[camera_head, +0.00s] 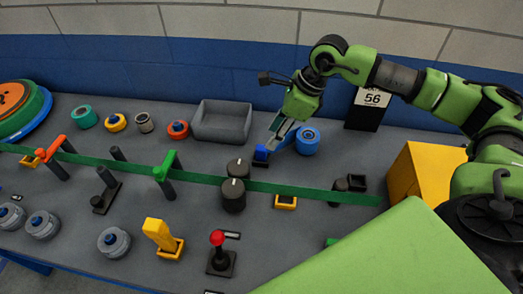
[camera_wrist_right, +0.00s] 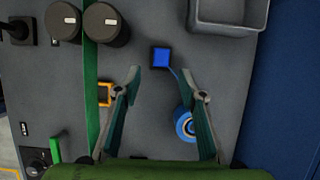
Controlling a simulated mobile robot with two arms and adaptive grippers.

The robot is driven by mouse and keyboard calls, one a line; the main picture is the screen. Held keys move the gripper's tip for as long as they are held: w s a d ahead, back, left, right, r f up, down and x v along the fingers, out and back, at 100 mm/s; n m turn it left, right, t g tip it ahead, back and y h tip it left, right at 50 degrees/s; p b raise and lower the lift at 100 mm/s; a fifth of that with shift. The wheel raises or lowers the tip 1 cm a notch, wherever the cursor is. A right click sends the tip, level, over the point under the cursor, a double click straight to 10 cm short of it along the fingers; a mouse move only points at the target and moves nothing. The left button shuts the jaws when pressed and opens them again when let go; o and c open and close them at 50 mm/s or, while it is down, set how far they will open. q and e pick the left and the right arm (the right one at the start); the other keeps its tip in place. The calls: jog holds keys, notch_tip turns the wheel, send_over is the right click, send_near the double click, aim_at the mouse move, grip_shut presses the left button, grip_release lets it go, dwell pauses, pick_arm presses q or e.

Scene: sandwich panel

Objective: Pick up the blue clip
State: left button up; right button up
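The blue clip (camera_head: 260,154) is a small blue block standing on the grey panel, beside the green strip. In the right wrist view the blue clip (camera_wrist_right: 161,57) shows as a blue square, just ahead of the gap between my fingertips. My right gripper (camera_head: 277,140) points down at the panel, close to the clip on its right side in the head view. In the right wrist view my right gripper (camera_wrist_right: 159,71) has its fingers wide apart with nothing between the tips. I cannot tell its exact height above the panel. My left gripper is not in view.
A blue roll (camera_head: 307,140) stands right beside my right fingers. A grey bin (camera_head: 222,121) lies behind the clip. Two black knobs (camera_head: 233,195) stand to its left. A green strip (camera_head: 325,194) crosses the panel in front. A yellow box (camera_head: 425,172) stands at the right.

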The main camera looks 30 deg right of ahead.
aim_at(262, 147)
jog(key=x, duration=0.3)
jog(key=shift+w+f+p, duration=0.2)
jog(key=shift+w+p, duration=0.05)
jog(key=shift+p, duration=0.15)
jog(key=p+x, duration=0.1)
jog(key=x, duration=0.3)
jog(key=shift+w+a+f+p, duration=0.25)
jog(key=shift+a+p, duration=0.1)
jog(key=shift+p, duration=0.05)
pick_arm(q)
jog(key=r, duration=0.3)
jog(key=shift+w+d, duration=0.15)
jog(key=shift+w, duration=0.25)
pick_arm(e)
grip_shut()
